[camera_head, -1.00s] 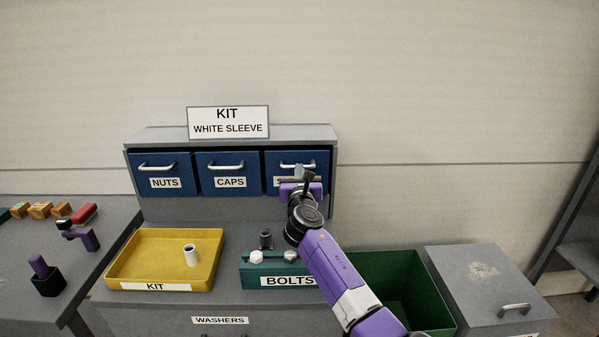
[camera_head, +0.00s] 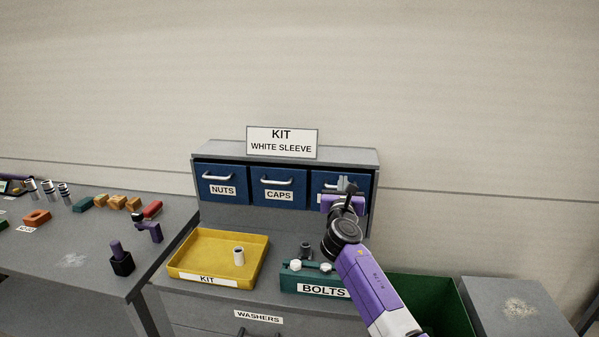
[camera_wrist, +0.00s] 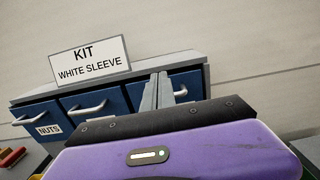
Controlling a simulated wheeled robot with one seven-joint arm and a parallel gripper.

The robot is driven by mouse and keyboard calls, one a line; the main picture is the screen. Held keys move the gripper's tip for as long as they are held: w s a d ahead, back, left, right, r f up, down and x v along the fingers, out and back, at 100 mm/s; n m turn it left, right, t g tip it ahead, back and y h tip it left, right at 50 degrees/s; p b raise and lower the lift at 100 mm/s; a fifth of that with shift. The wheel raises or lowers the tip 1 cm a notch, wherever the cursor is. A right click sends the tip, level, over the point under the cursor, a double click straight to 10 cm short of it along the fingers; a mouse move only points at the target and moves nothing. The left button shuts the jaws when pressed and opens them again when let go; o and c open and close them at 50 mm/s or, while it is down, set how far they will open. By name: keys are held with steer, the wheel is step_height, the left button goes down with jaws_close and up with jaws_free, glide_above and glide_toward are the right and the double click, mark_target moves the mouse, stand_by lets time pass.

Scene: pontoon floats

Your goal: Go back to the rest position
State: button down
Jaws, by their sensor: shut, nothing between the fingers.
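My gripper (camera_head: 345,186) is raised in front of the rightmost blue drawer (camera_head: 327,181) and covers most of its label. In the wrist view its fingers (camera_wrist: 158,93) are together and empty, in front of the drawer fronts. I cannot tell the exact gap to the drawer handle. A white sleeve (camera_head: 239,256) stands upright in the yellow kit tray (camera_head: 190,268). The sign reading KIT WHITE SLEEVE (camera_head: 282,142) stands on top of the drawer cabinet (camera_head: 362,157). All three blue drawers look closed.
A teal bolts holder (camera_head: 300,286) with white-headed bolts and a dark cylinder (camera_head: 306,250) sit below my arm. A green bin (camera_head: 440,300) is at the right, beside a grey box (camera_head: 515,305). A side table (camera_head: 75,255) with several small parts is at the left.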

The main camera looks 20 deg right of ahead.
steer(key=s+a+m+t+y, duration=0.3)
steer(key=a+m+y, duration=0.1)
steer(key=a+m, duration=0.5)
steer(key=s+a+f+m+t+y+b, duration=0.1)
steer(key=s+a+f+m+y, duration=0.1)
steer(key=s+a+f+m, duration=0.55)
steer(key=s+a+f+m+y+b, duration=0.2)
steer(key=s+a+f+m, duration=0.15)
steer(key=s, duration=0.65)
steer(key=s+a+f+m+g+b, duration=0.1)
steer(key=s+f+m, duration=0.1)
steer(key=s, duration=1.2)
steer(key=s+a+f+m+g+y+b, duration=0.1)
steer(key=s+a+f+m+g+b, duration=0.1)
steer(key=s, duration=1.2)
steer(key=s+a+f+m+g+y+b, duration=0.1)
steer(key=s+f+m, duration=0.3)
steer(key=s, duration=1)
steer(key=shift+s+a+m+g+b, duration=0.3)
steer(key=shift+a+m, duration=0.25)
steer(key=shift+m, duration=0.15)
